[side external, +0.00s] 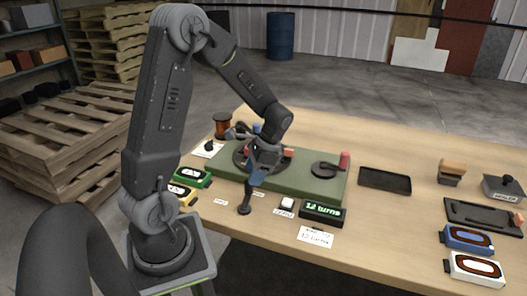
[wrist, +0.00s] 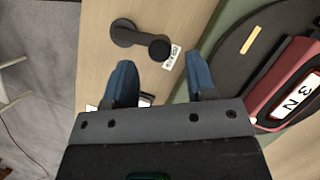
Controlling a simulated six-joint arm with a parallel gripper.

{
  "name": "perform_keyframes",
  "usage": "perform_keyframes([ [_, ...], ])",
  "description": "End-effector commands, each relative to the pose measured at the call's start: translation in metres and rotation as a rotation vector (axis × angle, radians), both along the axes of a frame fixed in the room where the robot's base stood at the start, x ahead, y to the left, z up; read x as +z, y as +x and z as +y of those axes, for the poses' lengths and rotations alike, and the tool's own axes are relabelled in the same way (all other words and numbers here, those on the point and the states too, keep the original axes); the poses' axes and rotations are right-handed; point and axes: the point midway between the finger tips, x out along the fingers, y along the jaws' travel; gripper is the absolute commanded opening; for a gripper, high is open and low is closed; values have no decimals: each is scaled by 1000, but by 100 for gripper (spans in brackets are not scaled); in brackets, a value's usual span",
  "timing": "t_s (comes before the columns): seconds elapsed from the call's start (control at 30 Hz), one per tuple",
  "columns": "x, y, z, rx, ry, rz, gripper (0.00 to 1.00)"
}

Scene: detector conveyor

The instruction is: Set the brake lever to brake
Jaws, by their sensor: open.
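The brake lever (side external: 246,195) is a black lever with a round foot and a round knob, near the front edge of the table. In the wrist view the lever (wrist: 138,40) runs from its round base to a knob beside a small white label (wrist: 172,57) whose word I cannot read surely. My gripper (side external: 259,178) points down above and behind the lever. In the wrist view my gripper (wrist: 162,78) has its two blue fingers apart, with nothing between them; the knob lies just beyond the fingertips, apart from them. Another label (side external: 220,202) lies left of the lever.
A green bench unit (side external: 310,185) with a dark disc and a crank (side external: 325,169) stands behind the lever. A white button (side external: 287,203) and a "12 turns" display (side external: 323,212) are to the right. Green (side external: 193,178) and yellow (side external: 180,193) framed parts lie left.

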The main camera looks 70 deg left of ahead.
Motion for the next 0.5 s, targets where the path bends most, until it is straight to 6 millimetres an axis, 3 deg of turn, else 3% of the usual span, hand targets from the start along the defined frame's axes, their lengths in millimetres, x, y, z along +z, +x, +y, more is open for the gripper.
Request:
perform_keyframes([
  [0.2, 47, 20, -5, -2, 2, -6, 51],
  [0.5, 81, 33, -8, 0, 0, -2, 51],
])
